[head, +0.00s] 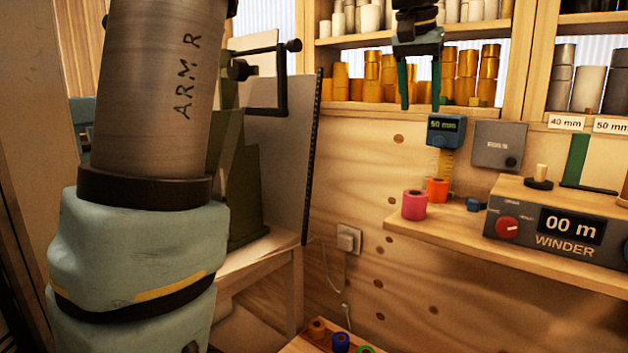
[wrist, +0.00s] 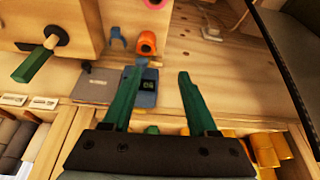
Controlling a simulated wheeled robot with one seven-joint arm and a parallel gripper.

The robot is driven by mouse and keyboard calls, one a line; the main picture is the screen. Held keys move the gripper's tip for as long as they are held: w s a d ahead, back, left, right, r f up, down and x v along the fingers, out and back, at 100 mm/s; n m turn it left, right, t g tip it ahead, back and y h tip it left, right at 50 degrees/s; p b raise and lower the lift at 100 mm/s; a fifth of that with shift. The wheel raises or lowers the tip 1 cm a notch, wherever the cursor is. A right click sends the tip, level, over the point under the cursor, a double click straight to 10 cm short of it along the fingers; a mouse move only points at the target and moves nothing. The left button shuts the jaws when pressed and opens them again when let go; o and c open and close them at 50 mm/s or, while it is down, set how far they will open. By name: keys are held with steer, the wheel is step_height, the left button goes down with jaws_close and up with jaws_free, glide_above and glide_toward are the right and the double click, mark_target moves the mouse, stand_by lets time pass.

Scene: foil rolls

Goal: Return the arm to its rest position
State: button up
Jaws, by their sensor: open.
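My gripper (head: 420,104) hangs in front of the shelves at the upper right of the head view, its two green fingers pointing down. The fingers are apart and nothing is between them. In the wrist view my gripper (wrist: 160,74) is also open, with the blue 50 mm gauge (wrist: 147,98) behind its left finger. My arm's upper part, marked ARM R, fills the left of the head view. The pink roll (head: 415,204) and the orange roll (head: 437,189) stand on the bench, below the gripper in the picture and clear of it.
The grey winder (head: 565,225) with a 00 m display sits on the wooden bench (head: 455,238) at right. Shelves (head: 368,107) hold several gold rolls. A dark-edged panel (head: 290,150) and a green machine (head: 240,180) stand left of centre. Small coloured rolls lie low at the bottom.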

steer(key=w+a+f+n+y, duration=0.2)
steer(key=a+f+n, duration=0.1)
steer(key=a+f, duration=1.45)
steer(key=s+a+f+n+g+p, duration=0.1)
steer(key=s+a+f+n, duration=0.2)
steer(key=s+a+f, duration=0.8)
steer(key=a+f, duration=0.3)
steer(key=shift+s+n+g, duration=0.2)
steer(key=shift+n+g, duration=0.1)
steer(key=shift+n, duration=0.1)
